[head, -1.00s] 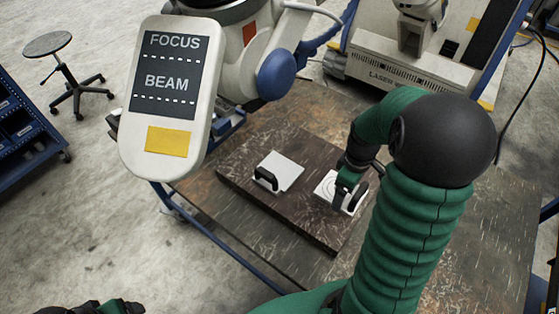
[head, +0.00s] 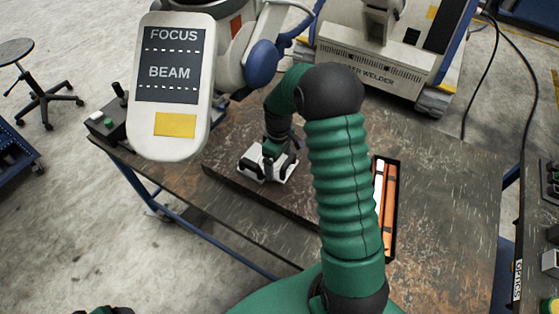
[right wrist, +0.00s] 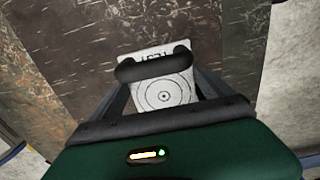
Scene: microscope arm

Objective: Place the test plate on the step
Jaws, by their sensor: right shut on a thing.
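The test plate (right wrist: 163,95) is a pale square with concentric rings, TEST lettering and a black bar handle. It shows in the right wrist view between my fingers. My right gripper (right wrist: 154,70) is shut on the handle. In the head view the right gripper (head: 277,150) is over the dark raised step (head: 228,174), with white plate surface (head: 284,175) around it. A second pale plate with a black handle stood on the step earlier; the gripper now covers that spot, so I cannot tell the two apart, nor whether the test plate touches the step. My left gripper's fingers are out of view.
The microscope's FOCUS/BEAM panel (head: 170,85) and blue-knobbed arm hang over the table's back left. A black tray (head: 391,210) with orange and white items lies right of my arm. A laser welder (head: 385,60) stands behind. The table's right side (head: 450,200) is clear.

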